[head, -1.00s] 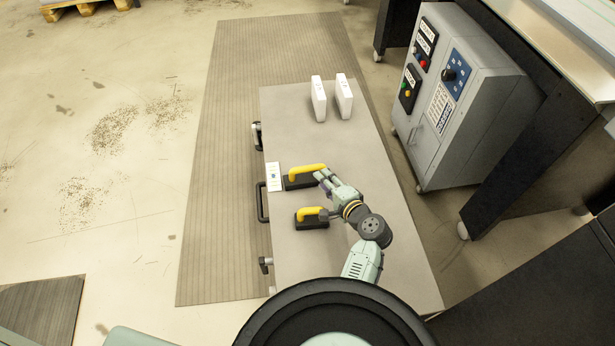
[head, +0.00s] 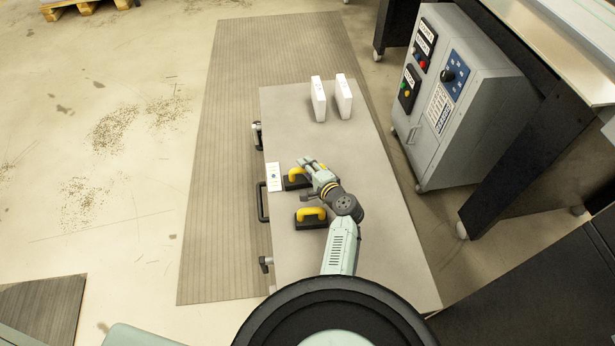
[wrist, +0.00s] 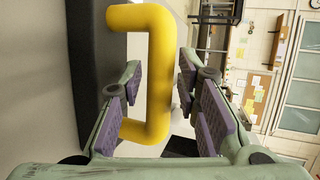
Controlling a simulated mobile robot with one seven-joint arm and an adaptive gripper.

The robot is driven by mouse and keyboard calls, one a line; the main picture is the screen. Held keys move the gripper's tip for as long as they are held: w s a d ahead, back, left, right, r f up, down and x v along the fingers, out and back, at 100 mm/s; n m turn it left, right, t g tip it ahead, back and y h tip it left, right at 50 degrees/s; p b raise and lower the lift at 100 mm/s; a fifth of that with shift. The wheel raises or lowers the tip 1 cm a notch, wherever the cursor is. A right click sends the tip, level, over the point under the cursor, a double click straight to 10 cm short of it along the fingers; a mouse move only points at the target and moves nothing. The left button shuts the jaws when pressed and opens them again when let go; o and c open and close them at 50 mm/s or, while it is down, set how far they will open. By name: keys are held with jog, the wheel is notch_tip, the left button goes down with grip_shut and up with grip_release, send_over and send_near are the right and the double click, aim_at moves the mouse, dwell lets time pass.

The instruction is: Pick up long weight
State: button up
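The long weight has a black base (head: 290,185) and a yellow bar handle (head: 296,173). It lies on the grey table top, partly hidden by my gripper (head: 311,165). In the wrist view the yellow handle (wrist: 159,70) stands between the two fingers of my gripper (wrist: 158,82), with the dark base (wrist: 88,45) to the left. The fingers are open on either side of the handle, with small gaps. The short weight (head: 311,214), also black with a yellow handle, sits on the table nearer to me, just below my gripper in the head view.
A white card with small markings (head: 273,177) lies at the table's left edge. Two white boxes (head: 318,98) (head: 343,96) stand at the far end. A grey control cabinet (head: 460,90) stands to the right. The table's right side (head: 385,220) is clear.

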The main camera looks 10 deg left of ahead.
jog(key=shift+c, duration=0.6)
grip_shut()
jog(key=shift+w+r, duration=0.1)
jog(key=shift+r, duration=0.2)
